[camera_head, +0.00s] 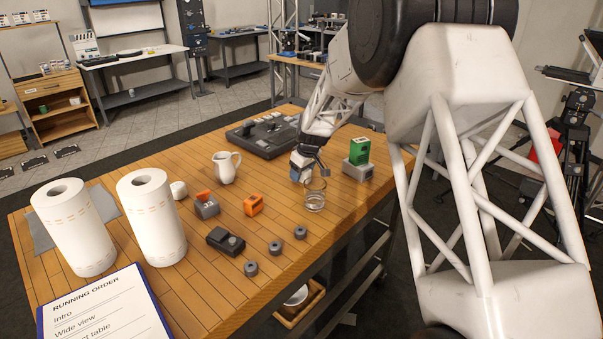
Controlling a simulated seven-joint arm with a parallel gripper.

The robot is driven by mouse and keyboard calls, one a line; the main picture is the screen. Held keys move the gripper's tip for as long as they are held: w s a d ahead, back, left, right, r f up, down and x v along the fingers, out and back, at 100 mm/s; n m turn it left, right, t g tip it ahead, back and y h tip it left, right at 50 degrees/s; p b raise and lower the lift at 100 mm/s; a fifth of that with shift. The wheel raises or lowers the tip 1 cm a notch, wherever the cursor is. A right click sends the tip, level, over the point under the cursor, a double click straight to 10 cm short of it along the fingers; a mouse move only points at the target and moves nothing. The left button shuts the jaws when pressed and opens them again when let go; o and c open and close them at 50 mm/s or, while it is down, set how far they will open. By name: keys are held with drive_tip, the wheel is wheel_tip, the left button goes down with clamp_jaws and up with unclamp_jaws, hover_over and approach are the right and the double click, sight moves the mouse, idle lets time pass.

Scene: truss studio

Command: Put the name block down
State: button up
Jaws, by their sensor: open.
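My gripper (306,160) is low over the right part of the wooden table (200,275), behind a clear glass (314,197). Its jaws are open. A small blue and pale block (299,173) shows right at the fingertips, partly covered by them; it may be the name block, but no writing on it is readable. I cannot tell whether it touches the fingers. It appears to be at or very near the table top. A green block (359,150) sits on a grey box (357,170) to the right of the gripper.
A white jug (226,167), orange clamp-like piece (253,205), grey-orange piece (207,205) and dark box (226,241) stand to the left. Several small grey cylinders (275,247) lie in front. A control panel (267,135) is behind. Paper rolls (152,217) and a clipboard (105,308) fill the left end.

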sight(309, 171)
drive_tip(key=v, duration=1.2)
idle(0.5)
drive_tip(key=shift+r, duration=0.1)
drive_tip(key=s+d+r+m+h, duration=0.1)
drive_tip(key=s+d+r+m, duration=0.3)
drive_tip(key=s, duration=0.9)
drive_tip(key=s+d+r, duration=0.3)
drive_tip(key=s+r, duration=0.3)
drive_tip(key=s, duration=0.7)
drive_tip(key=s+d+f+m, duration=0.1)
drive_tip(key=s+d+m, duration=0.1)
drive_tip(key=s, duration=1.2)
drive_tip(key=s+d+f+m+h, duration=0.1)
drive_tip(key=s+d+f+m, duration=0.1)
drive_tip(key=s, duration=1.3)
drive_tip(key=shift+f+m, duration=0.25)
drive_tip(key=shift+m, duration=0.35)
